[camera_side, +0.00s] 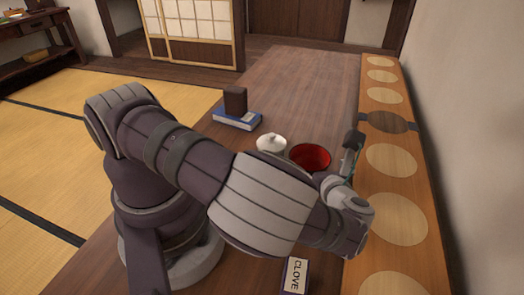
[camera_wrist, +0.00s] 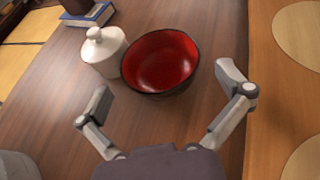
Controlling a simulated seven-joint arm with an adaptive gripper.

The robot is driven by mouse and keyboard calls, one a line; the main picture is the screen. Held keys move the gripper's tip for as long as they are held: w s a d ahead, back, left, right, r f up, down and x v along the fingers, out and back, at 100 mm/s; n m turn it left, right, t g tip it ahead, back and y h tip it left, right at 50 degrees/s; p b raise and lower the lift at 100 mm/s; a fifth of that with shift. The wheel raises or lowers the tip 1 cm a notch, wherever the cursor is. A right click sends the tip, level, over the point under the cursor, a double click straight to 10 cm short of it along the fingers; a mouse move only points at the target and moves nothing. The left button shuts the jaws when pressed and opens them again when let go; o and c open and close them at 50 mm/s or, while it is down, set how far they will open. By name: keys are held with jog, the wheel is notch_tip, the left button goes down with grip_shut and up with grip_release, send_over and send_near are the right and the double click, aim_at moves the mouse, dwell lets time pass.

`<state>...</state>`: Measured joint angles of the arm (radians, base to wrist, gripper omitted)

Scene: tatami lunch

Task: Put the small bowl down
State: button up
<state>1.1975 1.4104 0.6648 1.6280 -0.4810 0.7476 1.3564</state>
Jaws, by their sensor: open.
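The small bowl (camera_wrist: 160,62) is black outside and red inside. It sits upright on the brown wooden table, just beyond my gripper (camera_wrist: 170,95) in the wrist view. My gripper is open, its two fingers spread apart, with nothing between the tips that I can see held. In the side view the bowl (camera_side: 310,157) stands beside my gripper (camera_side: 350,150), partly hidden by my arm. One finger shows to the right of the bowl there.
A white lidded jar (camera_wrist: 104,50) stands close against the bowl's left side. A blue book (camera_side: 236,118) with a dark brown block (camera_side: 235,100) on it lies farther back. A clove box (camera_side: 296,275) is near the front. A raised board (camera_side: 405,165) with pale discs runs along the right. The far table is clear.

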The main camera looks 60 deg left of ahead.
aim_at(305, 152)
jog(key=x, duration=0.5)
jog(key=shift+s+d+f, duration=0.1)
jog(key=shift+s+f, duration=0.05)
jog(key=shift+f, duration=0.05)
jog(key=c, duration=0.8)
jog(key=shift+c, duration=0.2)
